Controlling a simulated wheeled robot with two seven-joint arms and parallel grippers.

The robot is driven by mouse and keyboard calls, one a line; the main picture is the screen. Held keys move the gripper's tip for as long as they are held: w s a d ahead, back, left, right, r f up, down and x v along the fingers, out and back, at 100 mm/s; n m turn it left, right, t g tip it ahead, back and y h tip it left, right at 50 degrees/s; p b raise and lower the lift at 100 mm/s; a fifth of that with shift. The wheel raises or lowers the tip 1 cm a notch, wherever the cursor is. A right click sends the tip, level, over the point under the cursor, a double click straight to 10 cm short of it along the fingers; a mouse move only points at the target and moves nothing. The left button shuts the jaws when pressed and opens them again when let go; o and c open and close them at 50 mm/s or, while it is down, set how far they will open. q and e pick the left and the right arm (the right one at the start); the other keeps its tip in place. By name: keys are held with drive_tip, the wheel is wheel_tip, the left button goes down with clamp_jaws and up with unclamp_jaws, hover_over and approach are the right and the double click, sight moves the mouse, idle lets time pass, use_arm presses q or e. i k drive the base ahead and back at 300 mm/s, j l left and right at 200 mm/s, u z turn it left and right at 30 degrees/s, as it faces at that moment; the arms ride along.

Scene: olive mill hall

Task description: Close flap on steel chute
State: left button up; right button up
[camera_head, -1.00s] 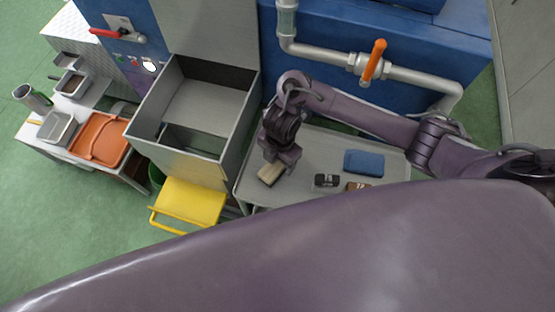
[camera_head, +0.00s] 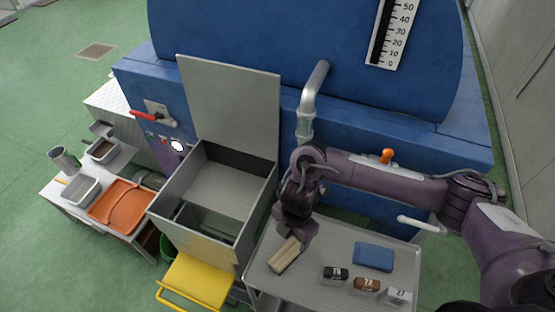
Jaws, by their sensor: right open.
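The steel chute (camera_head: 190,239) is an open-topped grey box left of centre. A flat grey panel (camera_head: 232,105) stands raised at its back edge, against the blue machine, and the chute's inside shows. A yellow panel (camera_head: 198,281) with a yellow bar handle sticks out low at the chute's front. My right gripper (camera_head: 294,232) is to the right of the chute, over the grey cart, pointing down. It is open, close above a pale wooden block (camera_head: 284,256); I cannot tell whether it touches the block. My left gripper is not in view.
The grey cart (camera_head: 318,256) also bears a blue folded cloth (camera_head: 373,256) and several small labelled items, one a brown one (camera_head: 367,285). At left a table holds an orange tray (camera_head: 121,206) and metal pans. A red-handled lever (camera_head: 145,115) is on the blue machine (camera_head: 225,30).

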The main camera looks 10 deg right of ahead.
sight(234, 106)
drive_tip(key=k, duration=1)
